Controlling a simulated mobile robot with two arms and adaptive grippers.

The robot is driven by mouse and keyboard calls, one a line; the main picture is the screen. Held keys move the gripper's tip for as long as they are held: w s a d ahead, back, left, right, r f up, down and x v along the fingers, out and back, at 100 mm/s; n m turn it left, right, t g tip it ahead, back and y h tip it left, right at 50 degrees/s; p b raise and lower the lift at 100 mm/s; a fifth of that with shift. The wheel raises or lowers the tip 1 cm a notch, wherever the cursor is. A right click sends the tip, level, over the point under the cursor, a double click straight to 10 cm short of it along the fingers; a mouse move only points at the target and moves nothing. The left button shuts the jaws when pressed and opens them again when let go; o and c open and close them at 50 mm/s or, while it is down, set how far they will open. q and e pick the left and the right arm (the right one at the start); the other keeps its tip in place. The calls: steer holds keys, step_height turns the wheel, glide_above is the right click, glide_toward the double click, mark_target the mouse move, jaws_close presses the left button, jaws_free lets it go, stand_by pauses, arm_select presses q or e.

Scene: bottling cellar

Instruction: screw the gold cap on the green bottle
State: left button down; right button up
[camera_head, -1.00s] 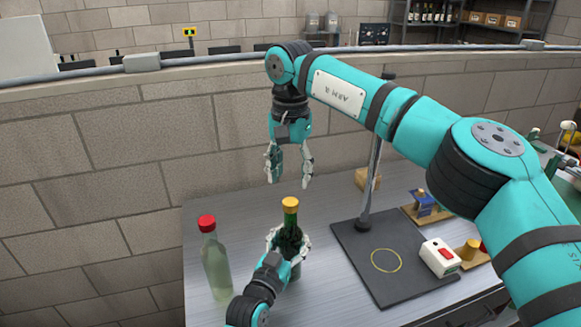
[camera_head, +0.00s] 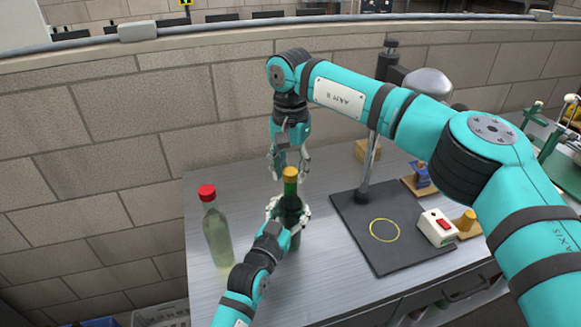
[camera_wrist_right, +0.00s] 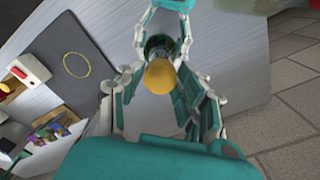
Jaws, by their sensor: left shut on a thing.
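The green bottle (camera_head: 291,208) stands upright on the grey bench with the gold cap (camera_head: 290,174) on top of its neck. My left gripper (camera_head: 287,214) is shut around the bottle's body. My right gripper (camera_head: 290,170) points down from above, its fingertips at about cap height. In the right wrist view, the gold cap (camera_wrist_right: 160,77) shows between the spread fingers, with gaps on both sides. The bottle (camera_wrist_right: 158,47) is mostly hidden behind the cap and fingers there. How far the cap is threaded cannot be told.
A clear bottle with a red cap (camera_head: 217,228) stands left of the green bottle. To the right are a dark stand plate (camera_head: 345,215) with a yellow ring and post, and a white box with a red switch (camera_head: 437,227). The bench (camera_head: 325,285) is clear in front.

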jaws_close()
steer(key=m, duration=0.7)
steer(key=shift+m, duration=0.4)
steer(key=m, duration=0.8)
steer(key=shift+m, duration=0.3)
steer(key=m, duration=0.8)
steer(key=shift+m, duration=0.3)
steer(key=m, duration=0.7)
steer(key=o, duration=0.6)
jaws_free()
steer(key=shift+f, duration=0.1)
steer(key=shift+c, duration=0.2)
